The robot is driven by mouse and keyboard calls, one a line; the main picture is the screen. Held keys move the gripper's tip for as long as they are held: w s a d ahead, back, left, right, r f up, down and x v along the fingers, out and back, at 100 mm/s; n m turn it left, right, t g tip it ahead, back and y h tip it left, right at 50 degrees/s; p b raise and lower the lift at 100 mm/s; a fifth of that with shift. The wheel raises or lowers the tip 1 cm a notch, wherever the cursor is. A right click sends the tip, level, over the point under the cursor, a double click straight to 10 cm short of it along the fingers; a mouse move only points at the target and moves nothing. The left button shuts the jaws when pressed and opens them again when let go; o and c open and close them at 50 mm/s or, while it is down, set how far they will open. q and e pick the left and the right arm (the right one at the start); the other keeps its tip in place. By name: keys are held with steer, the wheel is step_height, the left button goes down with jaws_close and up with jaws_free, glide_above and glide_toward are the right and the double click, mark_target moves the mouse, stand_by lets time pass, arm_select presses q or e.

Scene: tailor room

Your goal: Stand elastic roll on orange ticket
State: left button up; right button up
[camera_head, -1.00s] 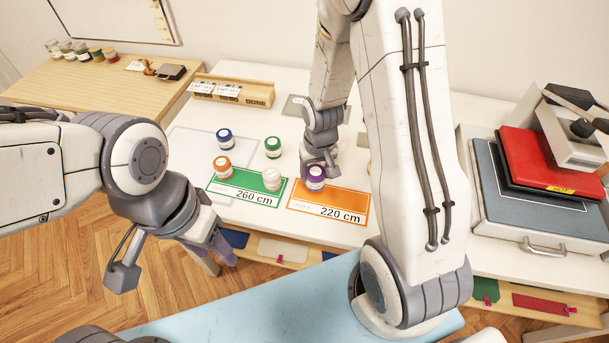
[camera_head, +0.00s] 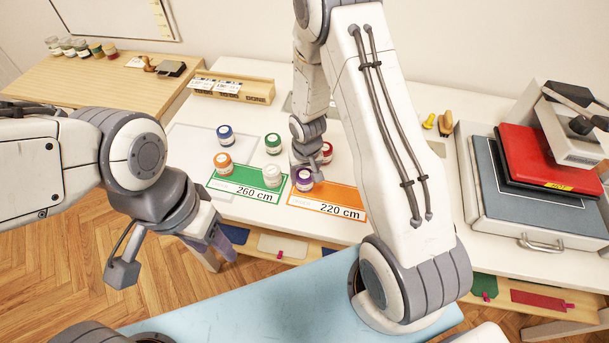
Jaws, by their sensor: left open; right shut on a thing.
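The purple roll (camera_head: 304,182) is upright at the left end of the orange ticket (camera_head: 340,203), which reads 220 cm. I cannot tell whether it rests on the ticket or hangs slightly above it. My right gripper (camera_head: 302,169) is shut on this roll, reaching it from behind. My arm hides part of the ticket's right side. My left gripper (camera_head: 172,260) is open and empty, low in front of the table's left part.
The green ticket (camera_head: 225,188), reading 260 cm, lies left. A white roll (camera_head: 272,176) and an orange roll (camera_head: 224,162) stand on or by it. Blue (camera_head: 225,135), green (camera_head: 273,143) and red (camera_head: 327,152) rolls stand behind. A heat press (camera_head: 525,185) stands right.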

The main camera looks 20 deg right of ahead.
mark_target(306, 178)
steer(key=o, duration=1.4)
steer(key=shift+c, duration=0.2)
steer(key=shift+r+p, duration=0.4)
steer(key=shift+r, duration=0.1)
steer(key=s+a+r+n+b, duration=0.1)
steer(key=s+a+r, duration=0.15)
steer(key=r, duration=0.55)
steer(key=s+a+r+n, duration=0.1)
steer(key=s+a+r, duration=0.15)
steer(key=r, duration=0.45)
steer(key=s+a+r+n, duration=0.3)
steer(key=s+a+r, duration=0.1)
steer(key=s, duration=0.5)
steer(key=s+a+r+n+g+y, duration=0.1)
steer(key=s+a+r+n, duration=0.2)
steer(key=s, duration=0.6)
steer(key=shift+s+a+r+n, duration=0.3)
steer(key=shift+s+a+r, duration=0.15)
steer(key=shift+a, duration=0.6)
